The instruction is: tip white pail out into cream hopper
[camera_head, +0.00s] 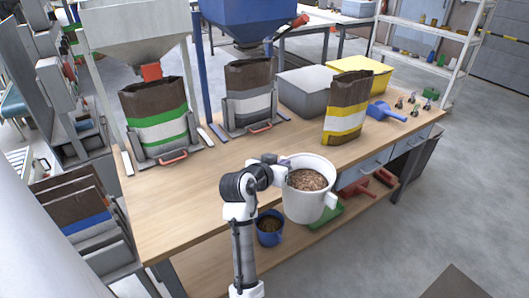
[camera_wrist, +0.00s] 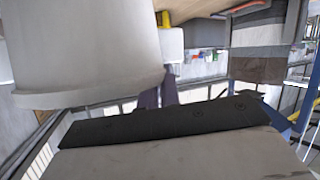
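The white pail (camera_head: 311,212), filled with brown pellets, is upright in front of the bench's front edge. My gripper (camera_head: 284,163) is at the pail's left side near the rim and appears shut on it; the fingertips are mostly hidden in the head view. The wrist view shows the pail (camera_wrist: 80,45) large at upper left, with the dark fingers (camera_wrist: 158,95) beside it. The cream hopper (camera_head: 135,28) stands at the far left back, above a green-striped bag (camera_head: 158,118). Its red gate (camera_head: 151,72) is at its bottom. The pail is well apart from it.
A blue hopper (camera_head: 245,20) stands behind a grey-striped bag (camera_head: 249,90). A yellow-striped bag (camera_head: 346,108), lidded bins (camera_head: 305,90) and a blue scoop (camera_head: 385,111) are on the right. A blue pail (camera_head: 269,230) sits low. The bench's front left (camera_head: 170,205) is clear.

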